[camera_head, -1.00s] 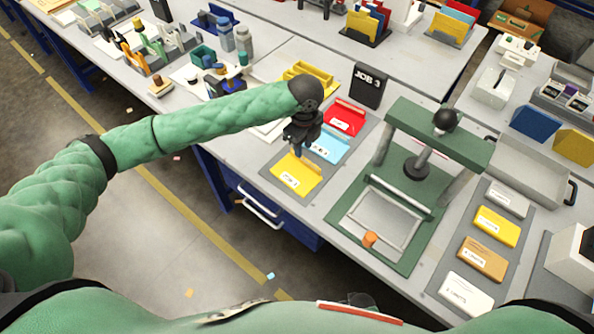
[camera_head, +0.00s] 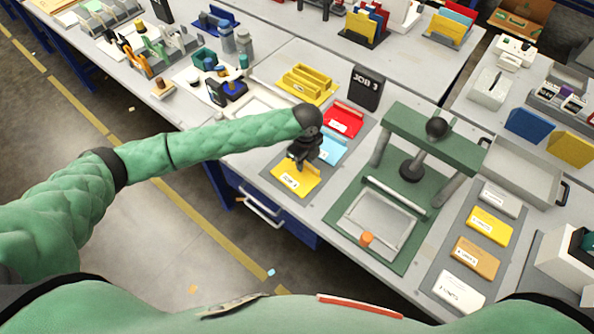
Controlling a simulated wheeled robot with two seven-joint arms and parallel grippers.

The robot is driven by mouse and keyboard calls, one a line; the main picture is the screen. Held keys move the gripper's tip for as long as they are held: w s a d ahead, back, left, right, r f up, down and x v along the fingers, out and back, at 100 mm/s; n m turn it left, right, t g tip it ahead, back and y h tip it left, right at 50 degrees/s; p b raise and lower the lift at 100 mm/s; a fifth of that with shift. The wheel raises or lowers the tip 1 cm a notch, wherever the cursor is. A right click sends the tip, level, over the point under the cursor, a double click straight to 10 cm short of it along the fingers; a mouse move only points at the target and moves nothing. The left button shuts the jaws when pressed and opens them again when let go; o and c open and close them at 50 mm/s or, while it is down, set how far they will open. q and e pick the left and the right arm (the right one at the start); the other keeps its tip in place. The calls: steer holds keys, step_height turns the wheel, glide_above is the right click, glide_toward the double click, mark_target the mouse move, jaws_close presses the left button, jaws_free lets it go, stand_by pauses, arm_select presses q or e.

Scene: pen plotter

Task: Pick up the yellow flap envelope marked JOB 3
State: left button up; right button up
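The yellow flap envelope (camera_head: 294,180) lies on a grey mat on the bench, nearest the front edge, with a white label on it. A light blue envelope (camera_head: 333,150) and a red envelope (camera_head: 342,121) lie behind it in the same row. A black sign (camera_head: 366,85) reading JOB 3 stands at the back of this row. My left gripper (camera_head: 296,166) points down at the back edge of the yellow envelope and covers part of it and of the blue one. Contact and finger gap are too small to make out. My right gripper is out of view.
A green press (camera_head: 412,180) with an orange knob stands just right of the envelopes. A yellow slotted rack (camera_head: 308,84) is behind them. Labelled packs (camera_head: 477,258) lie in a row at the right. A blue drawer unit is under the bench's front edge.

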arm_select(q)
steer(key=shift+f, duration=0.2)
steer(key=shift+c, duration=0.2)
jaws_close()
steer(key=shift+r, duration=0.1)
